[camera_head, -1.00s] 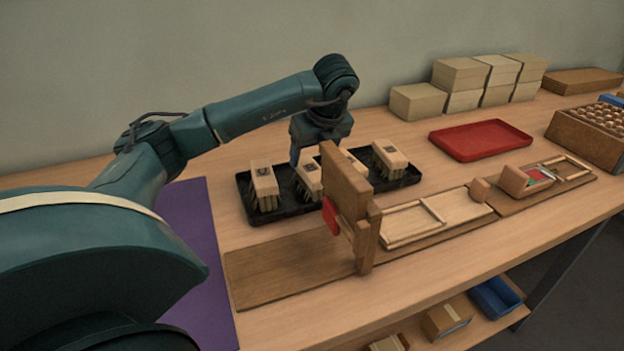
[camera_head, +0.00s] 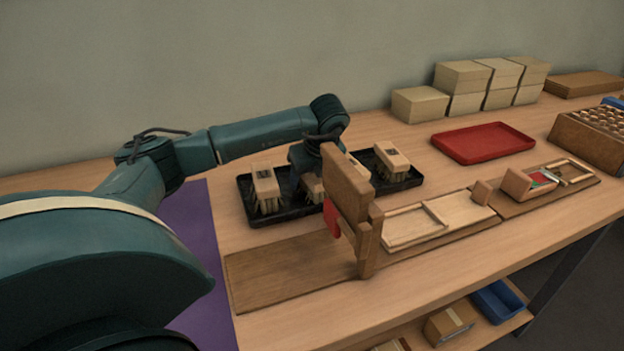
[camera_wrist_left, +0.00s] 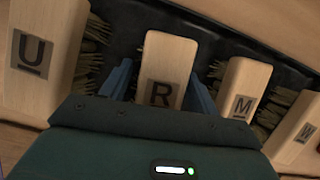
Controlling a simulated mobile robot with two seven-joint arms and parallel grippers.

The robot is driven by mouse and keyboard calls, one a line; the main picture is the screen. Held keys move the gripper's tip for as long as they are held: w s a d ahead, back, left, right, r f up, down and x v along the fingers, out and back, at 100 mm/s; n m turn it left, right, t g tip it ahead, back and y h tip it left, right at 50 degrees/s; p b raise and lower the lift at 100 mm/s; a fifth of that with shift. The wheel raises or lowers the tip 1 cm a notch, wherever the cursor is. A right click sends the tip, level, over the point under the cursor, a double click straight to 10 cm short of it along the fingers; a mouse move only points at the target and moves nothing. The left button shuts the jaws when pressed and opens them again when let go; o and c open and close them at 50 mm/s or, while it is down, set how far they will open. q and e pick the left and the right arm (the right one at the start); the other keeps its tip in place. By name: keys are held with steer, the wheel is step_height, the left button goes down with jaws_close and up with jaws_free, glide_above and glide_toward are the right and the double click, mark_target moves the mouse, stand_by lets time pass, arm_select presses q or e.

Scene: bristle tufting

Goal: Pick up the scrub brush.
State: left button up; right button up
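Several scrub brushes with pale wooden blocks and tan bristles stand in a black tray (camera_head: 287,213). In the left wrist view their blocks carry letters: U (camera_wrist_left: 45,60), R (camera_wrist_left: 168,62), M (camera_wrist_left: 245,85) and another at the right edge (camera_wrist_left: 300,130). My left gripper (camera_head: 305,172) is lowered over the tray at the R brush (camera_head: 313,187). In the wrist view its two blue fingers (camera_wrist_left: 162,85) stand either side of the R block, with a gap at the left finger. The wooden upright hides part of the gripper in the head view. My right gripper is not in view.
A wooden upright (camera_head: 347,190) with a red part stands close in front of the tray, on a long board fixture (camera_head: 290,272). A red tray (camera_head: 483,142), stacked blocks (camera_head: 463,77) and a wooden crate (camera_head: 585,137) are to the right. A purple mat (camera_head: 200,230) lies left.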

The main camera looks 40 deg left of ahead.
arm_select(q)
steer(key=c, duration=0.9)
steer(key=shift+r, duration=0.1)
step_height(320, 180, up, 10)
steer(key=shift+f+p, duration=0.1)
steer(key=shift+p, duration=0.35)
